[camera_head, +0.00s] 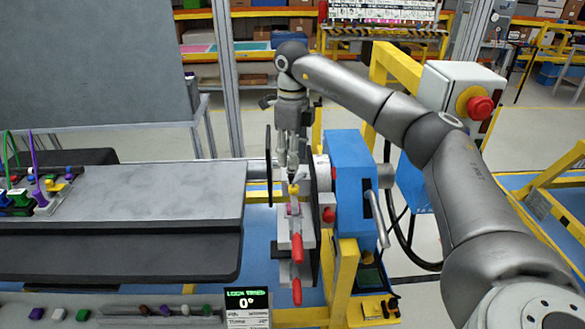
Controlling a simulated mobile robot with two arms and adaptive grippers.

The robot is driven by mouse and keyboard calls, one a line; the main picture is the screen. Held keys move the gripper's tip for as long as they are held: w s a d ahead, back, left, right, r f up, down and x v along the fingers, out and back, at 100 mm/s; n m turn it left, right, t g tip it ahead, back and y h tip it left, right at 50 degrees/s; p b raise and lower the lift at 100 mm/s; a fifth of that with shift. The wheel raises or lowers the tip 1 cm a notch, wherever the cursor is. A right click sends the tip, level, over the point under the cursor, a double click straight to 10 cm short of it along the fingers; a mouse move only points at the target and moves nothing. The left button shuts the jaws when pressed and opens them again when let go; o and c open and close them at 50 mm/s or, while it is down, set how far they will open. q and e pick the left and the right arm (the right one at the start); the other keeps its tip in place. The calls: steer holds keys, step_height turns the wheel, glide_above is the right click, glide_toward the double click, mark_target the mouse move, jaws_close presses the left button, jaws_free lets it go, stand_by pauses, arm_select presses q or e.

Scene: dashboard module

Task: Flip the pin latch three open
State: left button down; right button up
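My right gripper (291,172) points straight down above a narrow upright grey fixture with latches. Its fingers are close together, right above a small yellow piece (293,190) at the fixture's top. I cannot tell whether they touch or grip it. Below it, a latch with a red handle (297,247) sticks out toward me. A second red handle (297,291) is lower down on the same fixture. No label shows which latch is number three. My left gripper is not in view.
A blue housing (350,185) with a grey lever (378,215) stands just right of the fixture on a yellow frame (342,285). A grey bench (150,200) lies to the left. A red emergency button (479,106) is at upper right.

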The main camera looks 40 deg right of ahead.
mark_target(293, 176)
step_height(293, 176, up, 6)
steer(key=shift+s+f, duration=0.1)
stand_by(0.7)
